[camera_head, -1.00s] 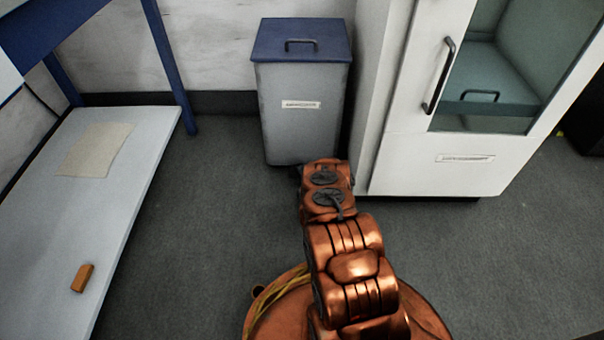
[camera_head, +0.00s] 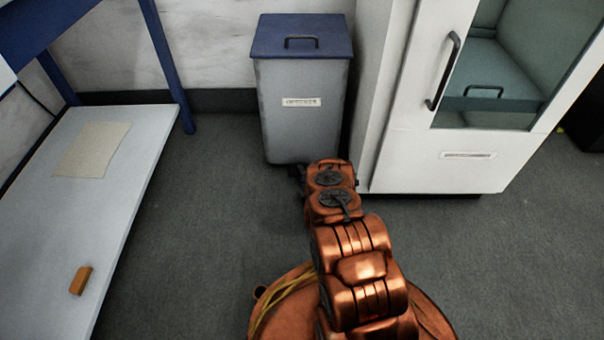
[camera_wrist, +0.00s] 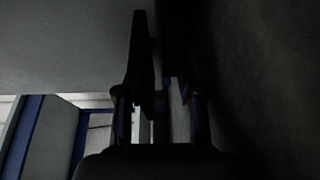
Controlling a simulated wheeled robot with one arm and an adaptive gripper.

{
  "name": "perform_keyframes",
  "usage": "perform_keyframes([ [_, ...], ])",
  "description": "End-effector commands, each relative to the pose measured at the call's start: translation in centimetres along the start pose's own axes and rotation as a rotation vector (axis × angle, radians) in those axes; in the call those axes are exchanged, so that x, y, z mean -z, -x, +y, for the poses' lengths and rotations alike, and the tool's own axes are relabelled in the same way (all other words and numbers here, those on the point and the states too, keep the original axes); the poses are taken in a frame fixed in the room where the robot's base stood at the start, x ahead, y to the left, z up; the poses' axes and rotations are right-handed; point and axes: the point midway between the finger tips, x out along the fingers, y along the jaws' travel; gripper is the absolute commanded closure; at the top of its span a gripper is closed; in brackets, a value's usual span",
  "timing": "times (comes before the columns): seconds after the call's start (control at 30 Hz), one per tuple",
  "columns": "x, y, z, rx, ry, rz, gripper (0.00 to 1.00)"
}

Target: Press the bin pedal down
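The grey bin (camera_head: 300,125) stands against the back wall, with its blue lid (camera_head: 301,38) shut. No pedal is clearly seen in the head view; the foot of the bin is partly hidden by my copper arm. My gripper (camera_head: 298,172) is down low at the bin's front foot, mostly hidden behind the arm. In the wrist view my gripper (camera_wrist: 159,70) is very dark, with a grey surface at upper left and a dark surface at right. I cannot tell its opening, or whether it touches a pedal.
A white cabinet (camera_head: 440,170) with a glass door stands close to the right of the bin. A low white bench (camera_head: 110,200) at left holds a paper sheet (camera_head: 93,149) and a small brown block (camera_head: 81,280). The floor (camera_head: 215,190) between bench and bin is clear.

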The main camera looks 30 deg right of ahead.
Motion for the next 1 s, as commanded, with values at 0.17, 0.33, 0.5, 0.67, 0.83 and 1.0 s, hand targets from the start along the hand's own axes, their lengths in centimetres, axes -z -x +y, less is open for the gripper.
perform_keyframes([
  [0.17,0.0,0.1,0.0,0.000,0.000,0.001,0.65],
  [0.33,0.0,1.0,0.0,0.001,0.000,0.001,0.65],
  [0.5,0.0,3.4,0.0,0.001,0.000,-0.001,0.65],
  [0.67,-0.2,6.3,0.0,0.000,0.000,-0.004,0.65],
  [0.83,-0.2,9.2,0.0,0.002,-0.003,-0.006,0.65],
  [1.0,-0.2,10.6,0.0,-0.001,-0.001,-0.003,0.65],
])
